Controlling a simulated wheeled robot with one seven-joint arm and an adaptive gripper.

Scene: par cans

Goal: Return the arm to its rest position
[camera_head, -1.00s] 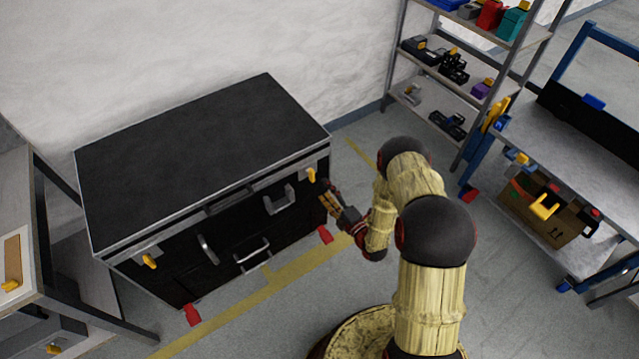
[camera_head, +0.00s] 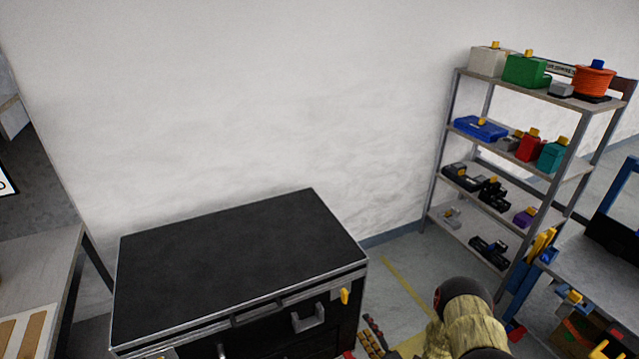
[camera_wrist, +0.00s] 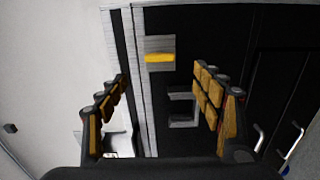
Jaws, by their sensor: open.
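My gripper (camera_wrist: 160,76) is open and empty in the wrist view, its two padded fingers spread apart. It faces the front of a black case with metal edging (camera_wrist: 225,40). A yellow latch (camera_wrist: 160,58) and a grey handle (camera_wrist: 182,122) of the case show between the fingers. In the head view my gripper (camera_head: 373,338) is low in the picture, just right of the case (camera_head: 235,262), partly cut off by the bottom edge. My arm reaches in from the bottom right. The case lid is down. I cannot tell the exact gap between fingers and case.
A metal shelf rack (camera_head: 520,165) with boxes, tools and an orange cable reel (camera_head: 594,80) stands at the right. A blue-framed bench (camera_head: 590,270) is at the far right, a table (camera_head: 40,265) at the left. Some floor (camera_head: 400,262) is free between case and rack.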

